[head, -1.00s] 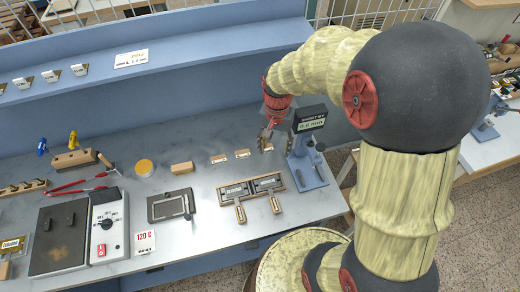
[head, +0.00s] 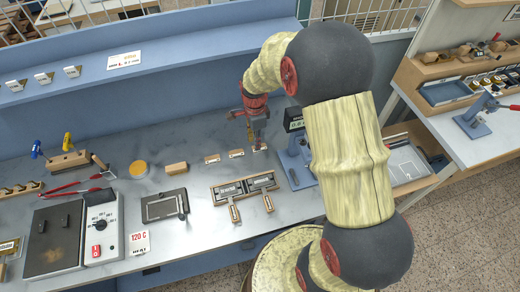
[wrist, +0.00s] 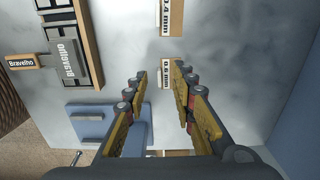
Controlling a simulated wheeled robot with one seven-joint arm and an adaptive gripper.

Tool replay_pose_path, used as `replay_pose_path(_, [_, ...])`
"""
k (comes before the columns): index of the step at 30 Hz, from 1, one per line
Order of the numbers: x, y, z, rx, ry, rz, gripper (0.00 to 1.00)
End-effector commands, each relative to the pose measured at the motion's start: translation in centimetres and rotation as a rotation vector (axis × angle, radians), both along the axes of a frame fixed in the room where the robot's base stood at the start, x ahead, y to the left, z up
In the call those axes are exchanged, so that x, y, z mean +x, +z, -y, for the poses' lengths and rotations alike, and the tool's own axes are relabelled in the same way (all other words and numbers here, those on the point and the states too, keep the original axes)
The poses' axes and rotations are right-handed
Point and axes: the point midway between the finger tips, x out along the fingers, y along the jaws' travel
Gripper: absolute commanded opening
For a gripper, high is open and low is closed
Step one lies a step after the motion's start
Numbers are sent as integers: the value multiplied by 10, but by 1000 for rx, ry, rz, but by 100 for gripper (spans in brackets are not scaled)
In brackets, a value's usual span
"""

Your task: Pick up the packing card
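Packing cards are small tan pieces with white thickness labels. One marked 0.6 mm (wrist: 166,75) lies flat on the bench just beyond my fingertips in the wrist view; it shows beside my gripper in the head view (head: 259,147). One marked 0.4 mm (wrist: 171,17) lies farther up in the wrist view, and in the head view it is left of my gripper (head: 236,153). Another similar piece (head: 211,158) is farther left, its label unreadable. My gripper (wrist: 159,83) is open and empty, pointing down above the bench; it also shows in the head view (head: 251,143).
The blue press with a display (head: 297,165) stands close on the right of my gripper. A wooden holder with metal type (head: 245,187) lies nearer the front. A hot plate (head: 52,240) and red tongs (head: 75,187) are at left. A blue shelf (head: 150,65) runs behind.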

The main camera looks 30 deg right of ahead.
Motion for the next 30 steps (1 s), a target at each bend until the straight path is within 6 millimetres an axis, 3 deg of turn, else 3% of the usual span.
replay_pose_path(13, [-3,-50,8,0,2,1,26])
replay_pose_path(20, [-3,-51,8,0,2,2,26])
replay_pose_path(30, [-3,-51,8,0,2,1,7])
